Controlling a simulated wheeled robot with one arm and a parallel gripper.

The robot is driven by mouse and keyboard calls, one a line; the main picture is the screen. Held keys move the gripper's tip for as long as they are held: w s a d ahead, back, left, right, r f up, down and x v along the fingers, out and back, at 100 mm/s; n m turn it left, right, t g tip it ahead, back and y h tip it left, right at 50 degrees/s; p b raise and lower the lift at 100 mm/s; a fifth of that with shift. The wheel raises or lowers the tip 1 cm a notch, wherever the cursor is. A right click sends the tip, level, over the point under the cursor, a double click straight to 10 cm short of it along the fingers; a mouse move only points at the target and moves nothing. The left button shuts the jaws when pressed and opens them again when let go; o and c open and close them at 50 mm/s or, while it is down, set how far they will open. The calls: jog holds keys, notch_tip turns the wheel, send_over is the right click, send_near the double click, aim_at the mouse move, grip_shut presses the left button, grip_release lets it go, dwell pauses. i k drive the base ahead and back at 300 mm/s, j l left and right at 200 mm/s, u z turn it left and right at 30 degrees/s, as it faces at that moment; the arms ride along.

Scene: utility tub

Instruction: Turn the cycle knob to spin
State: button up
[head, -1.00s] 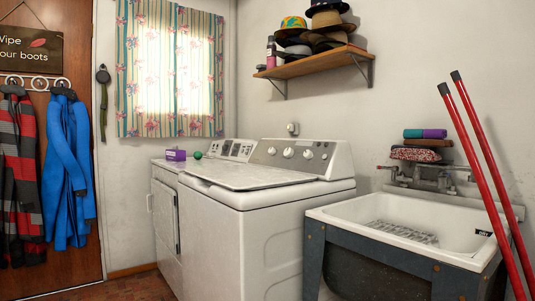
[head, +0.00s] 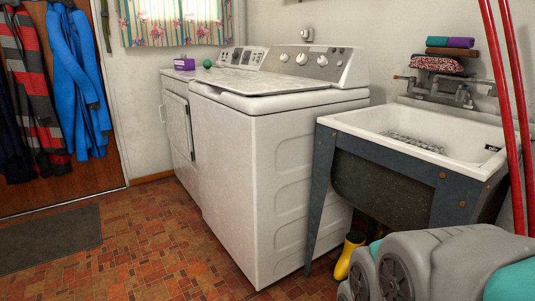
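A white top-loading washer (head: 290,130) stands in the middle, its lid shut. Its raised silver control panel (head: 312,72) at the back carries three round knobs: a left knob (head: 284,58), a middle knob (head: 302,58) and a right knob (head: 322,61). Their markings are too small to read, so I cannot tell which is the cycle knob or where it points. A second white machine (head: 178,120) stands to the left, with its own control panel (head: 243,58). My gripper is not in view; only grey and teal parts of my arm show at the lower right.
A utility tub (head: 420,165) on dark legs stands right of the washer, with red poles (head: 510,110) beside it. A yellow boot (head: 349,255) is on the floor under it. The tiled floor (head: 150,245) in front is clear.

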aim_at(302, 59)
jog(key=z, duration=0.5)
jog(key=i+j+z, duration=0.15)
jog(key=j+z, duration=0.65)
jog(key=j, duration=0.2)
jog(key=j+z, duration=0.35)
jog(key=j, duration=0.2)
jog(key=i, duration=0.05)
